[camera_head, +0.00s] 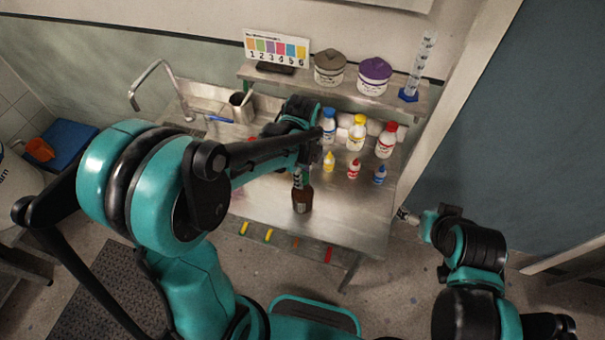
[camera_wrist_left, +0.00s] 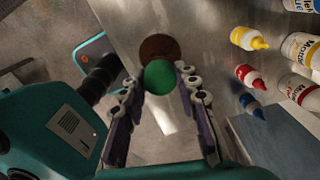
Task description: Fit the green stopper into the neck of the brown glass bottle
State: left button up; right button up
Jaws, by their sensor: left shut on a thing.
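The brown glass bottle (camera_head: 302,201) stands upright near the front edge of the steel bench. My left gripper (camera_head: 298,180) is directly above it, pointing down. In the left wrist view the green stopper (camera_wrist_left: 160,77) is a round shape between the two fingers of my left gripper (camera_wrist_left: 158,84), which is shut on it. Beyond the stopper, the brown bottle (camera_wrist_left: 158,46) shows as a round shape, partly covered by it. I cannot tell whether the stopper touches the neck. My right gripper (camera_head: 405,216) is off the bench's right edge, small and apart from the bottle.
Several capped bottles, including a yellow-capped one (camera_head: 356,133), stand behind and right of the brown bottle. A shelf (camera_head: 310,80) holds two covered tubs and a cylinder. The bench front (camera_head: 345,235) right of the bottle is clear.

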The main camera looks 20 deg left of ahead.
pick_arm(q)
jog(key=o, duration=1)
jog(key=shift+o, duration=0.2)
notch_tip(320, 180, up, 12)
